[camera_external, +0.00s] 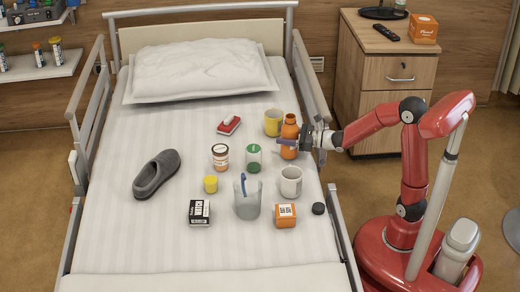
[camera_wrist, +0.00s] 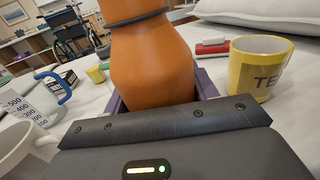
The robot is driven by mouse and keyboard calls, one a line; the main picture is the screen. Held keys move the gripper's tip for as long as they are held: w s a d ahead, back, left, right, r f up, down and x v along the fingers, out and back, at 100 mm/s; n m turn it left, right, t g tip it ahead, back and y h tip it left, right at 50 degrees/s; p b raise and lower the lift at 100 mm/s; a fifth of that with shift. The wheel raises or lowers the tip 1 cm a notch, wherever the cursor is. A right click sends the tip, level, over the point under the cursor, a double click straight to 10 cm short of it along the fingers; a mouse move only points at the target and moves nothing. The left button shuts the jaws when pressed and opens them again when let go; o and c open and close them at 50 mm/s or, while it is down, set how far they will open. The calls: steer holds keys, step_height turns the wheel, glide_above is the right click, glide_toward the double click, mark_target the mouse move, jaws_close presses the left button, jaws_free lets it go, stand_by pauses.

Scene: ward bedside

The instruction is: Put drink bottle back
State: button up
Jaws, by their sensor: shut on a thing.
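The drink bottle (camera_external: 290,133) is orange with a dark band near its top. It is upright at the right part of the bed, behind the white mug. My gripper (camera_external: 291,142) reaches in from the right and is shut on the bottle around its body. In the wrist view the orange bottle (camera_wrist: 150,65) fills the middle, between the purple-grey fingers (camera_wrist: 158,98). Its base is hidden there by my gripper, and I cannot tell whether it touches the sheet.
A yellow mug (camera_external: 273,122) stands close behind the bottle; a white mug (camera_external: 291,182) and a green-labelled container (camera_external: 254,158) are nearby. Several other items lie on the bed (camera_external: 110,225). The bedside cabinet (camera_external: 385,75) at the right holds a remote (camera_external: 386,32) and an orange box (camera_external: 423,29).

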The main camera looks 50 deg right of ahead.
steer(key=shift+f, duration=0.3)
steer(key=shift+f, duration=0.1)
steer(key=o, duration=1.2)
steer(key=shift+c, duration=0.2)
